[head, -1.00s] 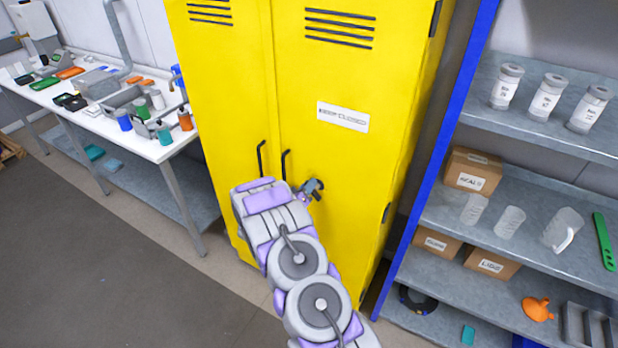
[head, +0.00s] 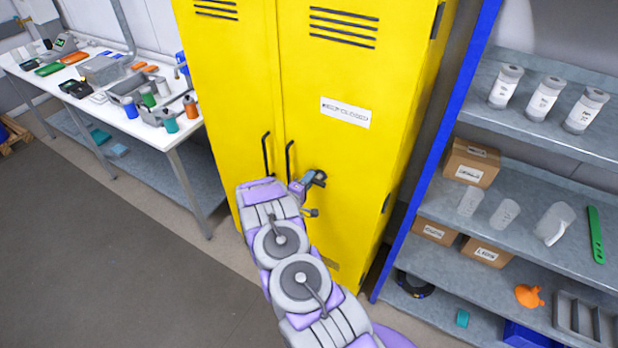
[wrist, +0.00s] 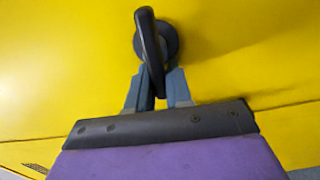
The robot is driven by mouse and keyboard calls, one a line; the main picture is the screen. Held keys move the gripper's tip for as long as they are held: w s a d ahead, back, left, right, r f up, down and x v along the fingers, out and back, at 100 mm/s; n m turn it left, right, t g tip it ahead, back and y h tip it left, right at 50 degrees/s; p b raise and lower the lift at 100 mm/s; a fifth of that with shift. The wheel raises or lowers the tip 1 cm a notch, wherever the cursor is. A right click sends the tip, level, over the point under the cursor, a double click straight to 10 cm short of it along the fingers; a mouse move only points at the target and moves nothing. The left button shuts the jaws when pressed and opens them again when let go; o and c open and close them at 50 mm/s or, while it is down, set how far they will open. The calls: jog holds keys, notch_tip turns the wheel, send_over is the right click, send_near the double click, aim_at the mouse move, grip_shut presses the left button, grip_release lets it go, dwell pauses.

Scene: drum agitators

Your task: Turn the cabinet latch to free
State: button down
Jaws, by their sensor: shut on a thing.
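The yellow cabinet (head: 225,90) stands upright in the middle of the head view, its two doors closed. Its latch (wrist: 150,45) is a black lever on a round dark base, seen in the wrist view against the yellow door. My gripper (wrist: 155,88) has its two blue-grey fingers on either side of the lever's lower end and is shut on it. The lever is close to upright in that view, leaning slightly. In the head view my gripper (head: 311,182) is at the right door, right of the handles; the latch is hard to make out there.
Two black door handles (head: 289,160) sit left of my gripper. A white label (head: 345,112) is above. A shelf unit with a blue post (head: 432,150) stands close on the right. A cluttered white workbench (head: 140,125) is at the left. The grey floor (head: 100,250) at front left is clear.

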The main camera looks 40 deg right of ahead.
jog(key=shift+f+n, duration=0.15)
jog(key=shift+n, duration=0.25)
jog(key=c, duration=1.1)
grip_release()
jog(key=shift+w+f, duration=0.1)
jog(key=shift+w, duration=0.1)
jog(key=shift+s+d, duration=0.1)
jog(key=b+v, duration=0.1)
jog(key=v, duration=1.6)
jog(key=shift+s+a, duration=0.1)
jog(key=shift+a, duration=0.15)
